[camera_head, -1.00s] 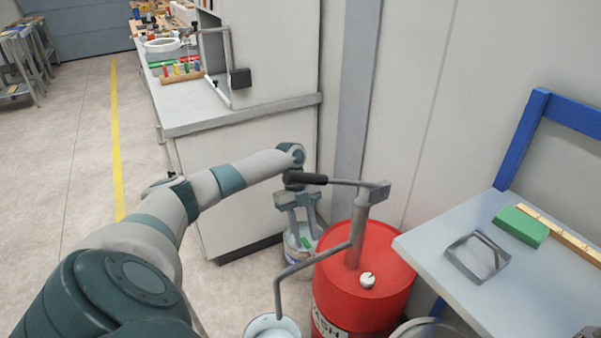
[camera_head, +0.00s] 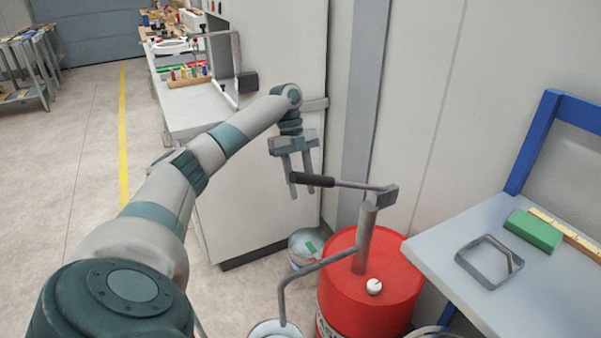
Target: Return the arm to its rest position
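My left arm comes in from the lower left and reaches up to the front of the white cabinet. My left gripper (camera_head: 302,188) hangs from its wrist with the fingers pointing down. My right arm and gripper are not in view.
A red drum (camera_head: 370,285) with a grey pump and spout (camera_head: 318,266) stands below right. A pail (camera_head: 304,248) stands left of it, and another container (camera_head: 274,329) sits under the spout. A grey table (camera_head: 470,250) is at right, a white cabinet (camera_head: 265,180) behind.

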